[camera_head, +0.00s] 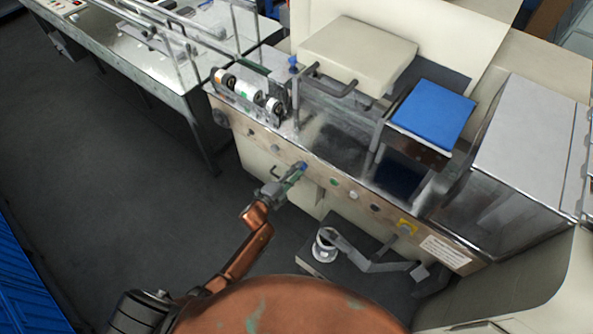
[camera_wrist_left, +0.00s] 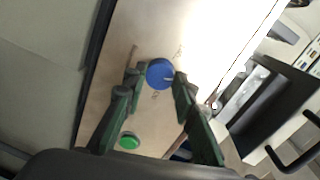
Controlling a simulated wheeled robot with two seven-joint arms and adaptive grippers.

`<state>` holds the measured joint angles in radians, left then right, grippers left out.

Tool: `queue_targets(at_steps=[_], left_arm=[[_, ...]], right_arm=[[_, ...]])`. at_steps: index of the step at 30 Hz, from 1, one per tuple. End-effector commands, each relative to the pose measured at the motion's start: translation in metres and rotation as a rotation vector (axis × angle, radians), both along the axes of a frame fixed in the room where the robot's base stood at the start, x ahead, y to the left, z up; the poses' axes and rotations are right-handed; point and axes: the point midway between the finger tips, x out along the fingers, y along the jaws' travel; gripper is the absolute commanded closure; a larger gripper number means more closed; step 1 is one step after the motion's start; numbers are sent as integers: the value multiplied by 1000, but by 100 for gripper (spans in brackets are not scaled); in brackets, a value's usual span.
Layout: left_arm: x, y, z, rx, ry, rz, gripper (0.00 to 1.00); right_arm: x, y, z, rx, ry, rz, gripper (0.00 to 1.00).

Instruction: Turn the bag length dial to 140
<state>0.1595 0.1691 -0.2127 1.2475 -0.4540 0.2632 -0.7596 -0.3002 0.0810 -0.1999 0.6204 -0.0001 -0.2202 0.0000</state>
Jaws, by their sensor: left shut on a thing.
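The blue dial (camera_head: 303,166) sits on the front panel of the wrapper. In the left wrist view the blue dial (camera_wrist_left: 159,73) shows round, with a pale mark toward its right side. Small markings lie on the panel around it, too small to read. My left gripper (camera_head: 296,175) is at the dial, and in the left wrist view its two green fingers (camera_wrist_left: 158,80) lie on either side of the dial, shut on it. My right gripper is not in view.
A green button (camera_wrist_left: 129,141) is beside the dial on the panel (camera_wrist_left: 125,60). More buttons and a yellow-backed switch (camera_head: 406,227) continue along the panel to the right. A blue-topped box (camera_head: 434,108) and a cream cover (camera_head: 357,52) stand above. Open floor (camera_head: 110,160) lies left.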

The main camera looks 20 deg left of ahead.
Motion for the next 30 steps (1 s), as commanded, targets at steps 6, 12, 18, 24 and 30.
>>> queue_targets(at_steps=[6, 12, 18, 24, 30], left_arm=[[1, 1, 2, -193, 70, 0, 99], [1, 1, 2, -371, 135, 1, 99], [1, 2, 1, -546, 198, 1, 99], [1, 2, 0, -699, 254, 1, 99], [1, 1, 0, -813, 294, 0, 99]], right_arm=[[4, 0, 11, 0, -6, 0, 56], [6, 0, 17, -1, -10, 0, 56], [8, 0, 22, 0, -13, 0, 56], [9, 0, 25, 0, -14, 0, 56], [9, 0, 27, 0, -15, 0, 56]])
